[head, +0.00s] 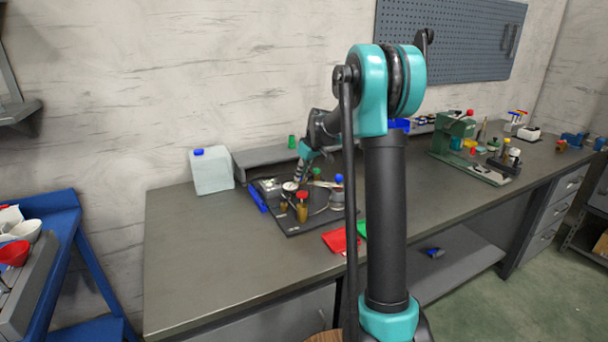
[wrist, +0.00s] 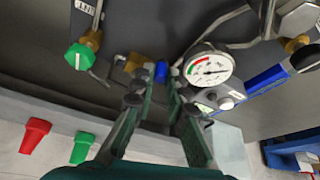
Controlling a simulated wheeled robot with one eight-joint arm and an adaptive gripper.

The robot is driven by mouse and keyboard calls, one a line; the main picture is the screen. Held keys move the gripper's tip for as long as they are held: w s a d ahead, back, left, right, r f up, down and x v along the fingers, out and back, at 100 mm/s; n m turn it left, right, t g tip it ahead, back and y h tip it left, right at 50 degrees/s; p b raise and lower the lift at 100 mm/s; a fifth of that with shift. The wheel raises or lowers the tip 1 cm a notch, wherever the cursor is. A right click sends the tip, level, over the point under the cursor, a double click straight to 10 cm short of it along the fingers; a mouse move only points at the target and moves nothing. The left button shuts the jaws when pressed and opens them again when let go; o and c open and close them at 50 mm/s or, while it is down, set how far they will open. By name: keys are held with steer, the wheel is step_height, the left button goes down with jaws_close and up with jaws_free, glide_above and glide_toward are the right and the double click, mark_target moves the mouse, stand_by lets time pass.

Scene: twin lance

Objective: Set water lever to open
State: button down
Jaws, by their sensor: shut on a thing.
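My gripper (wrist: 156,88) is shut on a small blue piece (wrist: 161,70), which shows between its fingertips in the wrist view and looks like the water lever's handle. A brass fitting (wrist: 132,62) sits beside this blue piece. The lever's angle is hard to tell because the fingers hide part of it. In the head view my gripper (head: 299,178) reaches down over the dark fittings panel (head: 318,221) on the bench. A round pressure gauge (wrist: 210,69) stands just right of the fingers in the wrist view.
A green knob (wrist: 78,57) on a brass valve lies left of the fingers. A longer blue part (wrist: 266,79) lies right of the gauge. The bench's left front is clear.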

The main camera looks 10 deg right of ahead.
steer(key=a+m, duration=0.1)
steer(key=m+h, duration=0.1)
steer(key=m, duration=0.1)
steer(key=shift+w+a+m+t, duration=0.2)
steer(key=shift+a+m+t, duration=0.1)
steer(key=shift+a+t, duration=0.1)
steer(key=m, duration=0.1)
steer(key=a+m+h, duration=0.1)
steer(key=m, duration=0.1)
steer(key=shift+w+a+m+h, duration=0.1)
steer(key=shift+w+m+h, duration=0.2)
steer(key=shift+w, duration=0.1)
steer(key=m, duration=0.1)
steer(key=w+m+h, duration=0.1)
steer(key=m, duration=0.1)
steer(key=a+m+h, duration=0.1)
steer(key=m, duration=0.1)
steer(key=shift+w, duration=0.3)
steer(key=shift+m, duration=0.3)
steer(key=c, duration=1.5)
jaws_free()
steer(key=shift+c, duration=0.2)
steer(key=v, duration=1.2)
steer(key=shift+w, duration=0.3)
